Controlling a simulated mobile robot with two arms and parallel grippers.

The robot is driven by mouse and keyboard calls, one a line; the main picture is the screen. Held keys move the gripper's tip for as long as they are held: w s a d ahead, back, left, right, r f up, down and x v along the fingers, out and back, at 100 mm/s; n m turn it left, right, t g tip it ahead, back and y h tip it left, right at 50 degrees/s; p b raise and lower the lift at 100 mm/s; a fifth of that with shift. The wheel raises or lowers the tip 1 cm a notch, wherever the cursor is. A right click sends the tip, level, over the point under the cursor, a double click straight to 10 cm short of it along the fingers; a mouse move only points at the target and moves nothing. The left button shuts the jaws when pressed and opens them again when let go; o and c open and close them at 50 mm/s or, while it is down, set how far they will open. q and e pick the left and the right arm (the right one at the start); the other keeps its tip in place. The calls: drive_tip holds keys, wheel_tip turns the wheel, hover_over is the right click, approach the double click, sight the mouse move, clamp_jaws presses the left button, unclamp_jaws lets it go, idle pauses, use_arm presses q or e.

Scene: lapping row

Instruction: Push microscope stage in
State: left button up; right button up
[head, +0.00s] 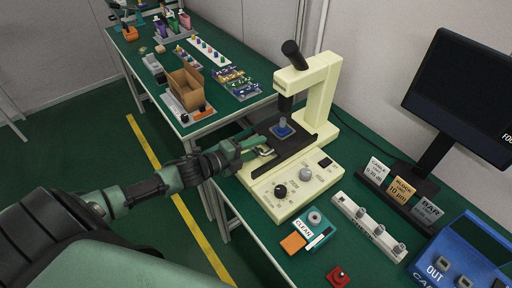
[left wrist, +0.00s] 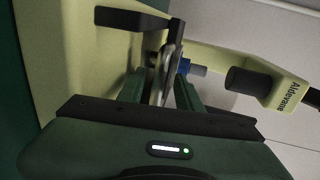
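The cream microscope (head: 325,95) stands on the green bench, with its dark stage (head: 296,147) under the black lens tube. A small blue piece (head: 283,130) sits on the stage; it also shows in the left wrist view (left wrist: 184,66). A metal handle (head: 265,152) sticks out at the stage's left side. My left gripper (head: 257,148) is at this handle, its fingers apart on either side of it. In the left wrist view, the handle (left wrist: 166,72) stands between the fingers; whether they touch it is unclear. My right gripper is not in view.
A monitor (head: 462,90) stands at the right behind labelled cards (head: 402,190). A "CLEAN" box (head: 313,232), a white strip with knobs (head: 368,226), a red piece (head: 338,276) and a blue "OUT" bin (head: 455,255) lie in front. A cardboard box (head: 186,90) is on the other bench.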

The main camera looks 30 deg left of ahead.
use_arm(q)
drive_tip(key=shift+s+a, duration=0.1)
drive_tip(key=shift+s, duration=0.1)
drive_tip(key=v, duration=0.5)
drive_tip(key=shift+s+a, duration=0.15)
drive_tip(key=shift+s, duration=0.15)
drive_tip(key=shift+v, duration=0.9)
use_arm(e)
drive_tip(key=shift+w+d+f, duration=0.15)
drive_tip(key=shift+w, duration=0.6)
